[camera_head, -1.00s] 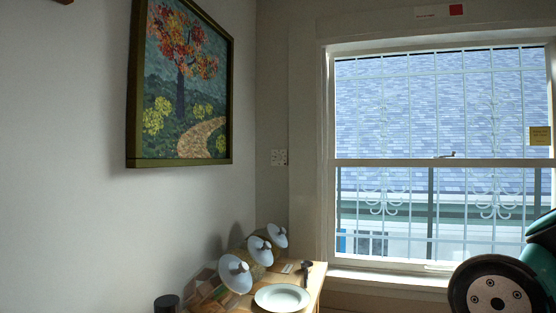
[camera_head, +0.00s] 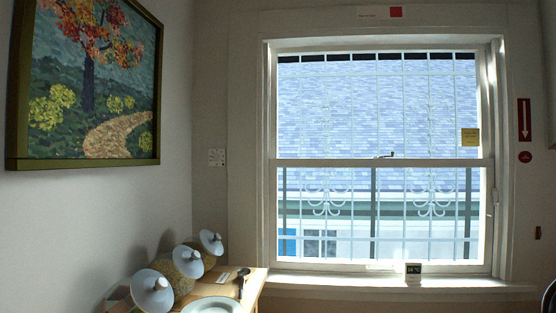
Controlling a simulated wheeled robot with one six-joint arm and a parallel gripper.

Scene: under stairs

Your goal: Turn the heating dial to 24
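I cannot make out a heating dial in this view. A small dark display (camera_head: 413,272) stands on the window sill, with pale digits that look like a temperature and are too small to read surely. My gripper is not in view; only a dark piece, probably of my arm, shows at the lower right edge.
A wooden table (camera_head: 252,287) at lower left holds a plate (camera_head: 212,306), a dark-handled object (camera_head: 242,281) and several white cone-shaped items (camera_head: 153,291). A barred window (camera_head: 380,110) fills the middle. A red arrow sign (camera_head: 524,119) hangs above a red round fitting (camera_head: 525,156).

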